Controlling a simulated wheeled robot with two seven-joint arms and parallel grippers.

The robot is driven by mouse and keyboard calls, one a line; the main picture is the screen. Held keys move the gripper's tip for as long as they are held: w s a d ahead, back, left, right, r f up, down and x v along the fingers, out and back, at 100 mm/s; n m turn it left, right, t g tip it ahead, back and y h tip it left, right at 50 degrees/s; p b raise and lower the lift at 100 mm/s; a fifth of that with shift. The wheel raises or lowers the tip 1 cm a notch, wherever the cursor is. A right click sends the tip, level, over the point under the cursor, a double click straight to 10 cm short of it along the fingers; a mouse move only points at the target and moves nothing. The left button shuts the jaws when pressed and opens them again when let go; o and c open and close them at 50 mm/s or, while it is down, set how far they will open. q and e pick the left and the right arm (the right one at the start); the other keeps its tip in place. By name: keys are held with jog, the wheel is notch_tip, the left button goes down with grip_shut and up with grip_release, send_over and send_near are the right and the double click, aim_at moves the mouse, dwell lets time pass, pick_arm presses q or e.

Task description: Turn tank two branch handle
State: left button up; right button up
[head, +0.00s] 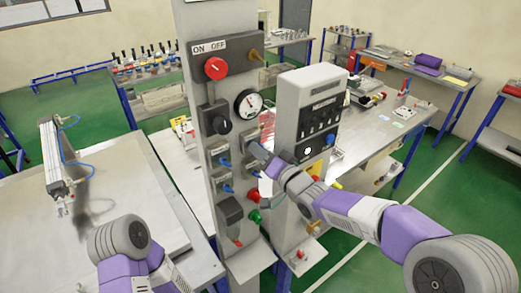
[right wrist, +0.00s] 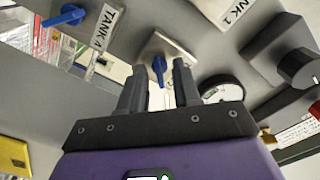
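The grey valve panel (head: 205,100) stands upright in the middle of the head view, with several small blue handles on its front. My right gripper (head: 256,152) is at the panel's right-hand handles. In the right wrist view its two dark fingers (right wrist: 160,88) are open, with a blue branch handle (right wrist: 158,68) showing between and just beyond their tips. I cannot tell whether they touch it. A label ending in "NK 2" (right wrist: 236,10) is to its right and a "TANK" label (right wrist: 108,27) to its left. My left gripper is not in view.
A gauge (head: 248,103), a red knob (head: 215,68) and a black knob (head: 215,119) stick out from the panel. A grey control box (head: 310,100) stands close to its right. Another blue handle (right wrist: 65,17) is at upper left in the wrist view.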

jog(key=shift+w+a, duration=0.1)
jog(key=shift+w, duration=0.1)
jog(key=shift+c, duration=0.2)
grip_shut()
